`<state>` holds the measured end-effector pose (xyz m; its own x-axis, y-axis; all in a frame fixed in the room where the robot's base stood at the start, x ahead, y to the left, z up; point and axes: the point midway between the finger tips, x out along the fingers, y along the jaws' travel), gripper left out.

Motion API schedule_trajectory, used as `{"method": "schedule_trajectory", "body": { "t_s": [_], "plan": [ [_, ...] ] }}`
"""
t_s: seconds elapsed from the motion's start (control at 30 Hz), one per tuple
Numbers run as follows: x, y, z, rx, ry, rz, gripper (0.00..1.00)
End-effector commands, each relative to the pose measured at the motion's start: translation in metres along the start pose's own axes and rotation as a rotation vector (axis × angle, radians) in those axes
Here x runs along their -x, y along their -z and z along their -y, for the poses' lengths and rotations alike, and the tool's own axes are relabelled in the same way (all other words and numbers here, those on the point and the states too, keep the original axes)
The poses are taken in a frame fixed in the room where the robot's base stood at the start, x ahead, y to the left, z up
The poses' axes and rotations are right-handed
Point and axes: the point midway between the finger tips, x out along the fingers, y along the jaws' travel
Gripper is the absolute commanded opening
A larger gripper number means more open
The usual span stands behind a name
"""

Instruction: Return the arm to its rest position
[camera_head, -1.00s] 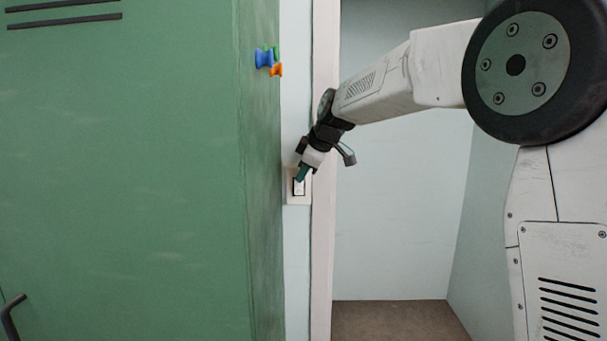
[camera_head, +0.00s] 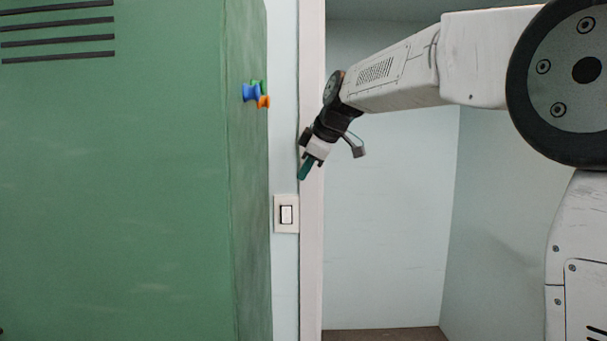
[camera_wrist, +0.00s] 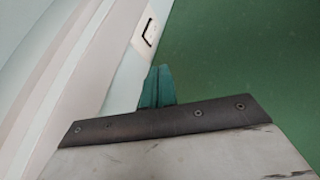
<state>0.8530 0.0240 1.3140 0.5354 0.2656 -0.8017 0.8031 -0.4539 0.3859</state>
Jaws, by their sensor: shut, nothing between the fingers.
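My gripper (camera_head: 304,172) is shut and empty, with its teal fingers pressed together and pointing down and left. In the head view it hangs above and right of a white wall switch (camera_head: 286,214), in front of the door frame, with a gap between them. In the wrist view the shut teal fingers (camera_wrist: 157,86) show below the switch (camera_wrist: 148,34), apart from it. My arm reaches in from the right, bent downward at the wrist.
A green locker (camera_head: 120,180) with vent slots fills the left side. Blue, green and orange knob-like pieces (camera_head: 251,93) are on its side face. A pale door frame (camera_head: 311,250) stands right of the switch, with an open, empty recess (camera_head: 390,220) beyond it.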

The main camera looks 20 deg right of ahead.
Motion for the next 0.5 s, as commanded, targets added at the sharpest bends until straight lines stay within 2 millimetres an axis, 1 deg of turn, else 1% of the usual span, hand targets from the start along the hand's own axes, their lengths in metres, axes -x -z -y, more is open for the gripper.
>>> {"method": "schedule_trajectory", "body": {
  "t_s": [0.17,0.27,0.3,0.37,0.4,0.47,0.5],
  "plan": [
    [0.0,0.0,0.0,-0.017,0.0,0.0,0.0],
    [-0.001,-0.001,0.002,-0.088,0.007,0.006,0.0],
    [-0.004,-0.005,0.005,-0.134,0.019,0.018,0.0],
    [-0.016,-0.019,0.02,-0.225,0.056,0.056,0.0],
    [-0.021,-0.03,0.033,-0.292,0.08,0.088,0.0],
    [-0.022,-0.048,0.058,-0.399,0.11,0.141,0.0],
    [-0.02,-0.06,0.076,-0.467,0.123,0.177,0.0]
  ]
}}
